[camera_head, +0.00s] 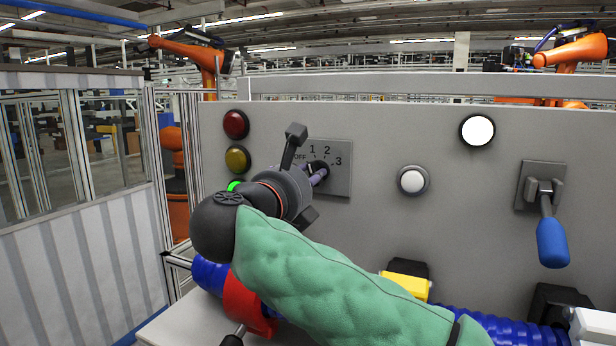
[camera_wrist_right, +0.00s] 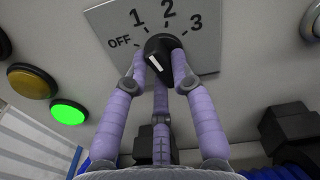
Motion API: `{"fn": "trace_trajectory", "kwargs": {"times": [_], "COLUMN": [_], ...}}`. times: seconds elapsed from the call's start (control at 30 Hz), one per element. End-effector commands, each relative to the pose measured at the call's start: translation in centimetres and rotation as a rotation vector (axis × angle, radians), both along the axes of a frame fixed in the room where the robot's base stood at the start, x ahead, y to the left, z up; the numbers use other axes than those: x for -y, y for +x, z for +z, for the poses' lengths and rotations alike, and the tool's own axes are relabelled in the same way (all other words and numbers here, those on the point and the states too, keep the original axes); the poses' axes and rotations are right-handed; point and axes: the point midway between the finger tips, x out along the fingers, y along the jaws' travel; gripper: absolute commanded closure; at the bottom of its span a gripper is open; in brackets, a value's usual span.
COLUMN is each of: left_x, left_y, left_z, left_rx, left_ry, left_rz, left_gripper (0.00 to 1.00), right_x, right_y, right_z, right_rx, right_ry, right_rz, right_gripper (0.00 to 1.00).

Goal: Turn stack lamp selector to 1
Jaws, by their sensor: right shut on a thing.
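The stack lamp selector is a black knob (camera_wrist_right: 180,72) on a grey plate (camera_head: 340,182) marked OFF, 1, 2 and 3. My right gripper (camera_wrist_right: 160,58) is shut on the knob, with its purple fingers around it. In the head view the right gripper (camera_head: 318,174) reaches the plate and hides much of the knob. The knob's white line slants from upper left to lower right in the wrist view, roughly in line with the 1. The stack lamps are red (camera_head: 236,124), yellow (camera_head: 237,159) and green (camera_wrist_right: 69,112); only green is lit. My left gripper is not in view.
Right of the selector are a white button (camera_head: 412,181), a lit white round lamp (camera_head: 478,130) and a blue-handled lever (camera_head: 552,242). A yellow object (camera_head: 407,284) and a blue ribbed hose (camera_head: 500,328) lie below. A fence (camera_head: 85,260) stands at the left.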

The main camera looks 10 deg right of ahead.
Motion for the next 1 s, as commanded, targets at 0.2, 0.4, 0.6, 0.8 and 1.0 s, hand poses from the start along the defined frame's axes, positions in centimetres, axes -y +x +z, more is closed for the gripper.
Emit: {"fn": "trace_trajectory", "kwargs": {"times": [0.2,0.4,0.6,0.8,1.0], "left_x": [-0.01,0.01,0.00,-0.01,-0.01], "left_y": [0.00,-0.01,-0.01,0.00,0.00], "left_z": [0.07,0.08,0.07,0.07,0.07], "left_rx": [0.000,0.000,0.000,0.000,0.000], "left_ry": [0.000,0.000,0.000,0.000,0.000], "left_rz": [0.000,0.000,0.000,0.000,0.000], "left_gripper": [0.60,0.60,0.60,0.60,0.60], "right_x": [0.09,0.08,0.08,0.07,0.05], "right_y": [-0.01,-0.01,-0.02,-0.01,-0.01], "right_z": [0.08,0.07,0.09,0.07,0.03], "right_rx": [-0.024,-0.029,-0.028,-0.028,-0.029], "right_ry": [-0.037,-0.047,-0.046,-0.045,-0.045], "right_rz": [-0.001,0.000,0.000,0.000,-0.001], "right_gripper": [1.00,1.00,1.00,0.51,0.51]}}
